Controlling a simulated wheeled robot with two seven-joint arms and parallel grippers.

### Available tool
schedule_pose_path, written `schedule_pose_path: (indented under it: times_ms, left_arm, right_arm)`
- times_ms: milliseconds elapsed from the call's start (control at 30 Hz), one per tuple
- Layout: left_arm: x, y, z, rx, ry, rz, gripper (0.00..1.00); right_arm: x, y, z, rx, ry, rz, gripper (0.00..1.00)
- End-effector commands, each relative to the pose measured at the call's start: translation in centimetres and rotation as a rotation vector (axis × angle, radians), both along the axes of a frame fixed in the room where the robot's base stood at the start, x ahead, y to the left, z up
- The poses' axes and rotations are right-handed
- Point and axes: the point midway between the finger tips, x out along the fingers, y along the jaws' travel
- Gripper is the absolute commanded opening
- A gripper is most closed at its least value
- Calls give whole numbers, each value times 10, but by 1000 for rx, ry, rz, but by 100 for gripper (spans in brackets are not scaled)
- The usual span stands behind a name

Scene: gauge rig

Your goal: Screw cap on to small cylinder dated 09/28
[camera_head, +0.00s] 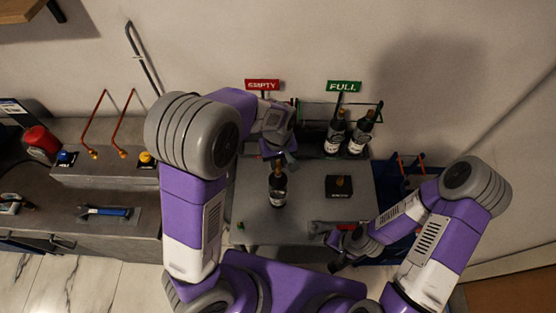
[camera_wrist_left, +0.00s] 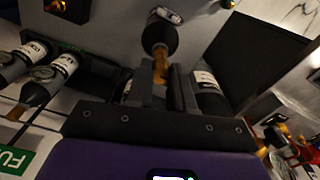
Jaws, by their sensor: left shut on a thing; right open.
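A small black cylinder (camera_head: 278,190) with a white label and brass neck stands upright on the grey table. My left gripper (camera_head: 279,153) is above it, pointing down. In the left wrist view the same cylinder (camera_wrist_left: 159,38) has its brass neck (camera_wrist_left: 160,66) between the left fingers, which look shut on it. Its label is too small to read a date. I cannot make out a separate cap. My right gripper (camera_head: 345,246) is open and low at the table's front right, partly hidden by its own arm.
Two cylinders (camera_head: 335,137) (camera_head: 360,138) stand in a rack under the green FULL sign (camera_head: 344,87). A dark block (camera_head: 339,188) with a brass fitting lies right. Another cylinder (camera_wrist_left: 210,97) shows beside the left fingers.

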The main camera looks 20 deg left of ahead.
Motion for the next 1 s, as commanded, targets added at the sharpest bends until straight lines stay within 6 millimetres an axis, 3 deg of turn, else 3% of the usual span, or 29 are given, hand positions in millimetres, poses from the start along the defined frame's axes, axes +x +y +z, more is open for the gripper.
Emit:
schedule_pose_path:
  times_ms: [467,1000]
  left_arm:
    - [0,0,-1,0,0,0,0]
    - [0,0,-17,0,0,0,0]
  right_arm:
    - [0,0,1,0,0,0,75]
    - [0,0,-11,0,0,0,75]
